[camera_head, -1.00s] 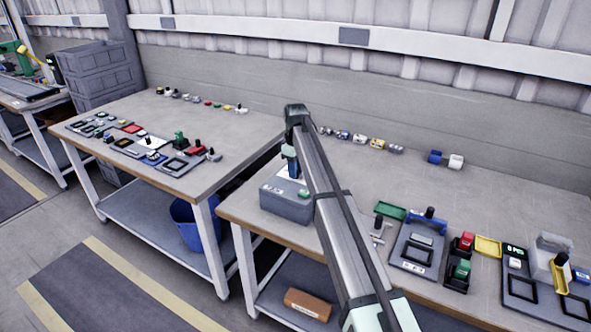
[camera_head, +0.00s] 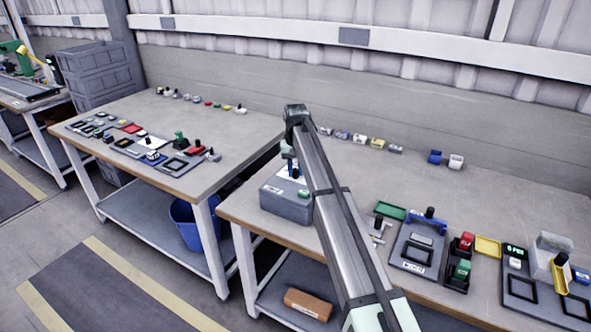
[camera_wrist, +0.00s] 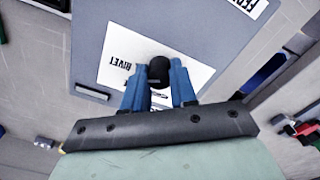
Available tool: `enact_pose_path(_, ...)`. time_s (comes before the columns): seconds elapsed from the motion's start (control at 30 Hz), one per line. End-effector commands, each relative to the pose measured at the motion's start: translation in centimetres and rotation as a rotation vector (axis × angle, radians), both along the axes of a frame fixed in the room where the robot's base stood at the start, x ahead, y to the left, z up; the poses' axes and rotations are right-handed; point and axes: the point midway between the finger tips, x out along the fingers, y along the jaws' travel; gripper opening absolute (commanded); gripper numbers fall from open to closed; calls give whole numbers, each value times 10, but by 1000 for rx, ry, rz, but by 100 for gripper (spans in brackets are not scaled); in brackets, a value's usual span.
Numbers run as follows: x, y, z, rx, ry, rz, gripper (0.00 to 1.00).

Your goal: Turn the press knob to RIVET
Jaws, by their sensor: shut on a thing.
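The press box (camera_head: 285,207) is a grey block with white labels on its top, at the front left corner of the right-hand table. In the wrist view its top (camera_wrist: 195,30) fills the upper middle. A white label (camera_wrist: 115,68) there reads RIVET, to the left of a black knob (camera_wrist: 159,72). My gripper (camera_wrist: 160,80) has its two blue fingers on either side of the knob and is shut on it. The fingers and palm hide part of the label and other lettering near the knob. In the head view my gripper (camera_head: 290,165) is over the box, and the knob is hidden.
A second label (camera_wrist: 245,8) lies at the wrist view's top edge. Right of my arm are a green tray (camera_head: 391,211), a grey fixture (camera_head: 420,245) and a yellow tray (camera_head: 488,247). Small parts (camera_head: 376,143) line the table's back. The table between is mostly clear.

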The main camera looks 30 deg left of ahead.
Motion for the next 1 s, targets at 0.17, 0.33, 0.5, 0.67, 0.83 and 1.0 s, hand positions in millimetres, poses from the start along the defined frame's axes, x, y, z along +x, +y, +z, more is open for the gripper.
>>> enact_pose_path(0.17, 0, 0, 0, 1, -1, -70, 0)
enact_pose_path(0.33, 0, 0, 0, 1, -1, -105, 0)
enact_pose_path(0.5, 0, 0, 0, 1, -1, -116, 0)
enact_pose_path(0.67, 0, 0, 0, 1, -1, -117, 0)
enact_pose_path(0.83, 0, 0, 0, 1, -1, -116, 29)
enact_pose_path(1.0, 0, 0, 0, 1, -1, -116, 45)
